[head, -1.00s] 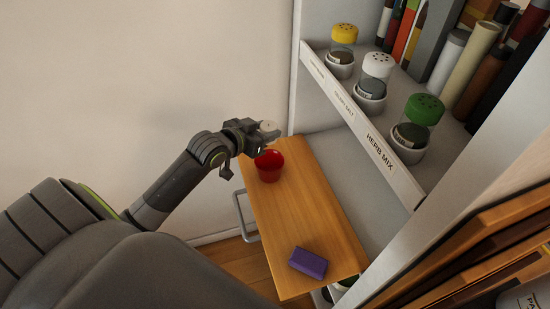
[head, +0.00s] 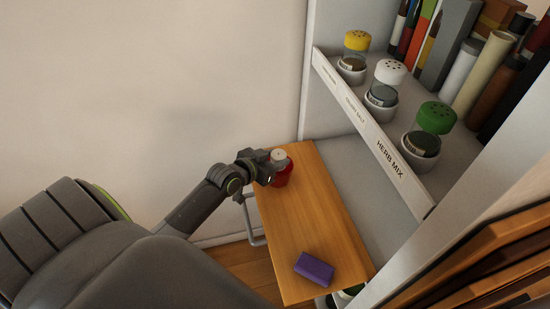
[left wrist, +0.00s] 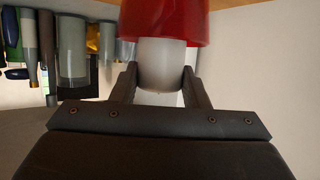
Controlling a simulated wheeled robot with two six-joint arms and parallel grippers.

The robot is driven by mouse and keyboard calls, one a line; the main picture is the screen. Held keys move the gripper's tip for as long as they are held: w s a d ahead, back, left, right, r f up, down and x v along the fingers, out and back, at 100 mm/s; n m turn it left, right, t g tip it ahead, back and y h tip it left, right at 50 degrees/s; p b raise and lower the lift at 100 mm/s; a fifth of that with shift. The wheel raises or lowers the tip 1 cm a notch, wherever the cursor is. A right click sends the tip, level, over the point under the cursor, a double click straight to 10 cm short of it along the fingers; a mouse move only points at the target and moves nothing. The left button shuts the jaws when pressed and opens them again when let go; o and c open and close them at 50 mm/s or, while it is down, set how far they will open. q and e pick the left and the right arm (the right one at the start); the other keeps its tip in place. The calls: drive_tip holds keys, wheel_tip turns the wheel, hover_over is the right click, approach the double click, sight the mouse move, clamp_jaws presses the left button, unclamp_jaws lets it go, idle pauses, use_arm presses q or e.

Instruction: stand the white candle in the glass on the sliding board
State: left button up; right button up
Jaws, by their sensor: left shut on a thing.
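The red glass (head: 284,178) stands upright near the far end of the wooden sliding board (head: 305,220). My left gripper (head: 273,164) is shut on the white candle (head: 279,155) right at the glass. In the left wrist view, which is upside down, the candle (left wrist: 161,66) is between the two fingers (left wrist: 160,88), and its far end goes out of sight behind the rim of the red glass (left wrist: 165,20). The candle looks upright with its lower end inside the glass. The glass bottom is hidden there. My right gripper is not in view.
A purple block (head: 314,268) lies on the near end of the board. Shakers with yellow, white and green (head: 436,117) lids stand on the shelf above, behind a labelled strip (head: 372,135). The middle of the board is clear. A metal handle (head: 250,222) sits along its left edge.

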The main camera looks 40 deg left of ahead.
use_arm(q)
drive_tip(key=shift+f+b, duration=0.35)
drive_tip(key=shift+f, duration=0.2)
drive_tip(key=o, duration=1)
drive_tip(key=shift+r, duration=0.2)
drive_tip(key=shift+s+r+p, duration=0.1)
drive_tip(key=shift+r+p, duration=0.55)
drive_tip(key=shift+p, duration=0.05)
drive_tip(key=v, duration=1.1)
drive_tip(key=shift+s+r, duration=0.1)
drive_tip(key=shift+s, duration=0.25)
